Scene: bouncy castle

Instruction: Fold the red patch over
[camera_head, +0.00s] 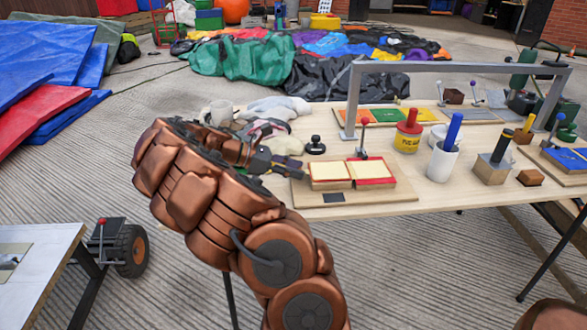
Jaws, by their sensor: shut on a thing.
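A wooden board (398,193) lies at the table's near edge. On it are two cream panels side by side. The right one shows a red border and front edge, the red patch (375,184); the left panel (329,185) has a reddish-brown front edge. A small red-knobbed lever (363,137) stands at their back edge. My gripper (296,170) reaches in from the left, its tips low at the left panel's left edge. It is shut, apparently on that edge of the patch; the exact contact is too small to see.
A black knob (315,145) stands close behind the board. Crumpled cloth (265,130) and a grey mug (221,112) lie behind my gripper. A grey metal frame (352,100) arches over the table. A red-handled yellow tin (408,138) and a white cup (441,162) stand to the right.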

